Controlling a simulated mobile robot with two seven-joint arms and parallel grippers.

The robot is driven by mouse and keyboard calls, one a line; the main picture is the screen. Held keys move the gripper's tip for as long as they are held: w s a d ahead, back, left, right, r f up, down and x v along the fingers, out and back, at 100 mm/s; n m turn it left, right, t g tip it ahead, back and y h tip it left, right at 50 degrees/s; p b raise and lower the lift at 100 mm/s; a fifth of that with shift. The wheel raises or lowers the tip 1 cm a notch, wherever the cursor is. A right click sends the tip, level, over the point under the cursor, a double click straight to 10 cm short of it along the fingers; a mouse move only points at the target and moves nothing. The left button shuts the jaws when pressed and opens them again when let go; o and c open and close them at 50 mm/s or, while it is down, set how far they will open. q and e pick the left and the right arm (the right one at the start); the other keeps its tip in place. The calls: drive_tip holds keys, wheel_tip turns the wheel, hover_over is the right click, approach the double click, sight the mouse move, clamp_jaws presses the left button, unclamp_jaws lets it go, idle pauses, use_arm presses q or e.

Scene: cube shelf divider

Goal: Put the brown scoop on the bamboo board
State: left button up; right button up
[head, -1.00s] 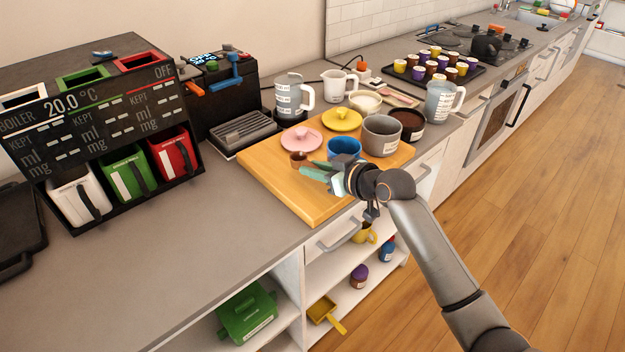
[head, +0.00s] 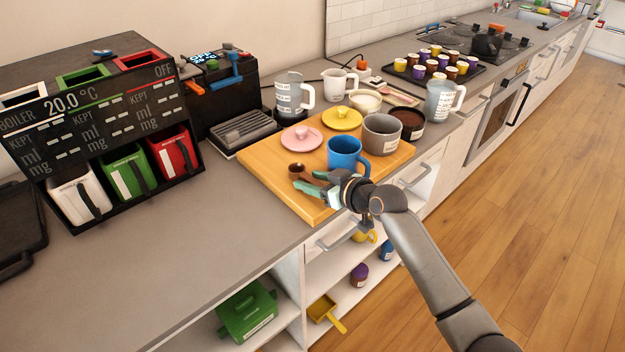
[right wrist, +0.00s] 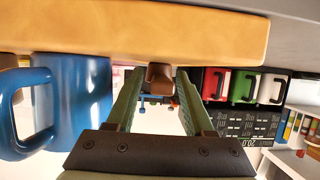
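The brown scoop (head: 296,170) is at the front left part of the bamboo board (head: 262,172), and appears to rest on it. My right gripper (head: 313,182) is low over the board's front edge, with its fingertips beside the scoop. In the right wrist view the fingers stand apart with a clear gap, and the scoop's brown end (right wrist: 160,75) shows between their tips, with no clear contact. That view also shows the board (right wrist: 130,35) across the top. Part of the scoop is hidden by a finger. My left gripper is not in view.
A blue mug (head: 345,152) stands right beside the gripper; it also shows in the right wrist view (right wrist: 82,100). The counter (head: 200,245) to the left is clear.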

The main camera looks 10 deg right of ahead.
drive_tip(key=shift+r, duration=0.1)
drive_tip(key=shift+d+r, duration=0.1)
drive_tip(key=v, duration=1.2)
drive_tip(key=s+d+f+m+h, duration=0.1)
drive_tip(key=s+f+m+h, duration=0.1)
drive_tip(key=s+f, duration=0.45)
drive_tip(key=s+d+f+m+h, duration=0.1)
drive_tip(key=s+f+m, duration=0.15)
drive_tip(key=f, duration=0.75)
drive_tip(key=s+d+f+h, duration=0.1)
drive_tip(key=s+f, duration=0.4)
drive_tip(key=s, duration=0.3)
drive_tip(key=s+d+f+g+h, duration=0.1)
drive_tip(key=s+f, duration=0.4)
drive_tip(key=s, duration=0.3)
drive_tip(key=shift+f+m+g+h, duration=0.3)
drive_tip(key=shift+f+m, duration=0.05)
